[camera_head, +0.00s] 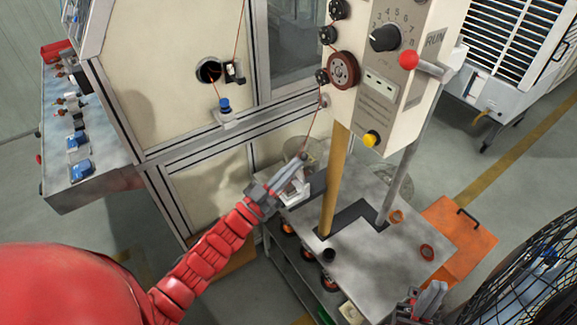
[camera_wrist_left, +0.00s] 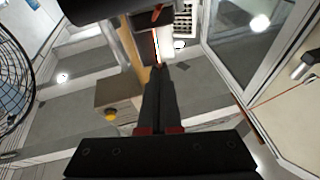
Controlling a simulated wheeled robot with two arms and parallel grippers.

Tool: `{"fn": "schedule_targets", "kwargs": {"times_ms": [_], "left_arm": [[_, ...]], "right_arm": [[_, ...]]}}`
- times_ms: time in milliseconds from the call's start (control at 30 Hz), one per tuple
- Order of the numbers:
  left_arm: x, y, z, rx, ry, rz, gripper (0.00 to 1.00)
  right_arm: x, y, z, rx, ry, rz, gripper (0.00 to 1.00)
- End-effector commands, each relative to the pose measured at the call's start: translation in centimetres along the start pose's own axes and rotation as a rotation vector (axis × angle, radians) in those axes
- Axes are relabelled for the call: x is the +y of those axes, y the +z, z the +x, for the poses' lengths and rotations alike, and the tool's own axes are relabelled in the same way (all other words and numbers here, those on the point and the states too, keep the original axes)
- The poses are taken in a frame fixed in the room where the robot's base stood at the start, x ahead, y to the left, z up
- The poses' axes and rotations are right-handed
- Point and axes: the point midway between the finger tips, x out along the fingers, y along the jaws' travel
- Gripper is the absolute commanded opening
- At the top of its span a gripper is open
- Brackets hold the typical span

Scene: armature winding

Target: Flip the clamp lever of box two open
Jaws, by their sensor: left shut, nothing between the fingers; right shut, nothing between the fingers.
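A beige control box (camera_head: 375,85) on a post carries a dial, a yellow button and a red ball knob (camera_head: 408,60) beside a grey handle. I cannot read any mark naming box two, and cannot tell which part is its clamp lever. My left gripper (camera_head: 302,158) is shut and empty, below the control box and left of its yellow post, near a small white fixture (camera_head: 310,187). In the left wrist view its fingers (camera_wrist_left: 158,72) point away, together. My right gripper (camera_head: 432,292) is shut and empty at the bottom right, partly cut off by the frame edge.
A copper-coloured wire (camera_head: 313,122) runs from the pulleys (camera_head: 343,70) down near my left fingertips. The grey cart top (camera_head: 370,262) holds small rings. A blue-topped part (camera_head: 225,106) sits on the machine frame. A fan (camera_head: 530,265) stands at the right.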

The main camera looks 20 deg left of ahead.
Motion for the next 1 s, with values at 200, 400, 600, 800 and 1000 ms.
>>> {"fn": "schedule_targets", "kwargs": {"times_ms": [200, 400, 600, 800, 1000], "left_arm": [[0.2, 0.0, 1.2, -0.031, 0.006, 0.006, 0.0], [0.4, 0.2, 2.2, -0.029, 0.006, 0.006, 0.0], [0.5, 0.2, 2.8, -0.028, 0.006, 0.005, 0.0], [0.5, 0.3, 3.1, -0.029, 0.005, 0.005, 0.0], [0.5, 0.3, 3.2, -0.03, 0.005, 0.005, 0.0]], "right_arm": [[0.0, 0.0, 0.2, 0.0, 0.0, 0.0, 0.0], [0.0, 0.1, -0.6, 0.0, 0.0, 0.0, 0.0], [-0.1, 0.2, -1.0, 0.0, 0.0, 0.0, 0.0], [-0.1, 0.2, -1.1, 0.0, 0.0, 0.0, 0.0], [-0.1, 0.2, -1.1, 0.0, 0.0, 0.0, 0.0]]}}
